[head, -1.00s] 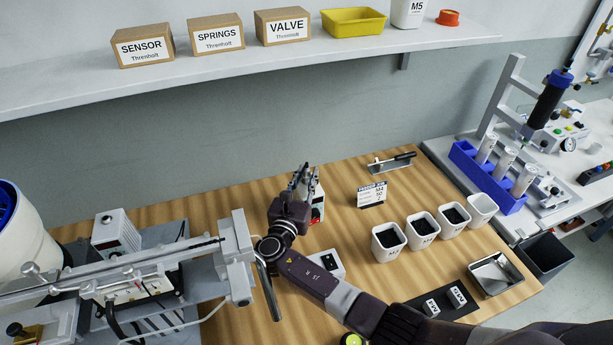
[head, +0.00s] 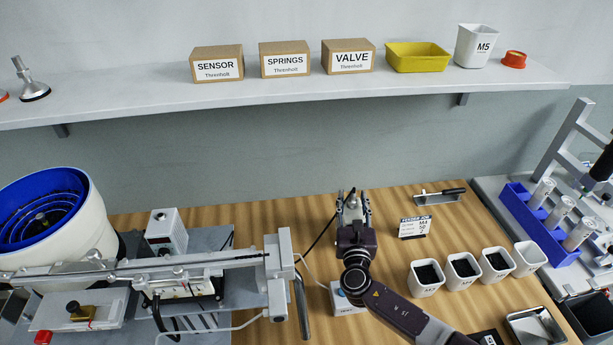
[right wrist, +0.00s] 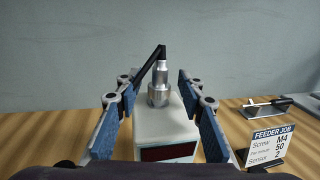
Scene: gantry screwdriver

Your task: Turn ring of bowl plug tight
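The bowl plug (right wrist: 159,85) is a silver, stepped metal connector with a wider ring low on it. It stands upright on top of a white box with a dark red display (right wrist: 165,125). A black cable (right wrist: 150,64) bends off its top to the left. My right gripper (right wrist: 153,92) is open, its blue-padded fingers on either side of the plug with gaps, apparently not touching it. In the head view my right gripper (head: 352,200) is over the box and hides most of box and plug. My left gripper is not in view.
The bowl feeder (head: 60,225) and its rail (head: 190,262) stand left. A job card (head: 415,227), a tool on a stand (head: 438,197) and white cups (head: 426,279) lie right. A small white box with a blue knob (head: 348,308) is near my forearm. A shelf (head: 290,92) runs above.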

